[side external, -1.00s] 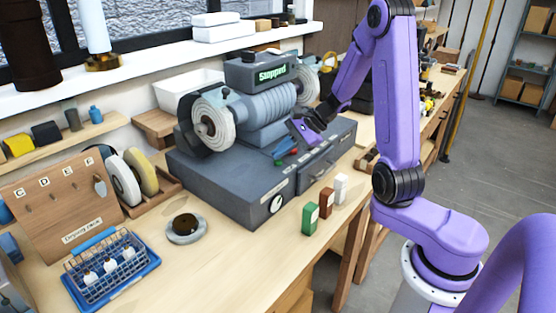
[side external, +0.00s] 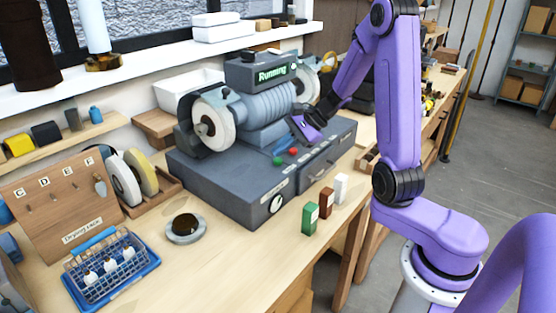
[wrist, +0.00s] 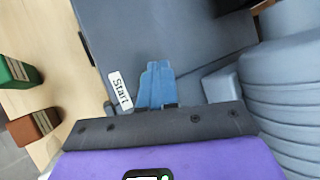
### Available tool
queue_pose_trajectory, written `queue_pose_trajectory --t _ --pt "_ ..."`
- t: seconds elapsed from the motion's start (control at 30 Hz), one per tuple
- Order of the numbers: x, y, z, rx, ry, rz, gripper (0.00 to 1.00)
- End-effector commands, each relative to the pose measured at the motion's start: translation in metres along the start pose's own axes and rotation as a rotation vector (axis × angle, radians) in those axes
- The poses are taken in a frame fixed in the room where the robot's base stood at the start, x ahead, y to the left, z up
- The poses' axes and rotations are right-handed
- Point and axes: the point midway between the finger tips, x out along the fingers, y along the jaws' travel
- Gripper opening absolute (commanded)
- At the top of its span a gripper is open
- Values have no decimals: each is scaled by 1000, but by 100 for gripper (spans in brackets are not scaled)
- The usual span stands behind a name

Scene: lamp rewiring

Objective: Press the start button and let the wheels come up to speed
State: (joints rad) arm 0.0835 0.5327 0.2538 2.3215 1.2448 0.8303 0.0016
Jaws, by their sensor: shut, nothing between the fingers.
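The grinder's display (side external: 275,73) reads "Running" in green. A pale wheel (side external: 214,128) is on the grinder's left end, its face smooth-looking; another wheel (side external: 308,85) shows at the far end, partly hidden. The green button (side external: 278,161) and red button (side external: 293,151) are on top of the grey base. My gripper (side external: 280,150) is shut and empty, its blue fingertips just above the green button. In the wrist view the shut fingers (wrist: 155,85) lie beside the "Start" label (wrist: 119,90); no button shows there.
Green (side external: 309,218), brown (side external: 326,203) and white (side external: 341,188) blocks stand on the bench before the base (side external: 225,185). At left are a blue wire basket (side external: 105,265), a drying rack (side external: 60,205) and a round dish (side external: 185,230). Bare bench lies between.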

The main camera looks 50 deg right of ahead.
Motion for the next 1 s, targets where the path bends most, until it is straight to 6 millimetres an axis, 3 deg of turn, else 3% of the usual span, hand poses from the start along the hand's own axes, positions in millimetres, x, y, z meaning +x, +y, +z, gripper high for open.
queue_pose_trajectory --t 0.47,1.0 --pt "-5 -4 3 -1 1 -1 0" --pt "-35 -26 25 -3 1 -2 0"
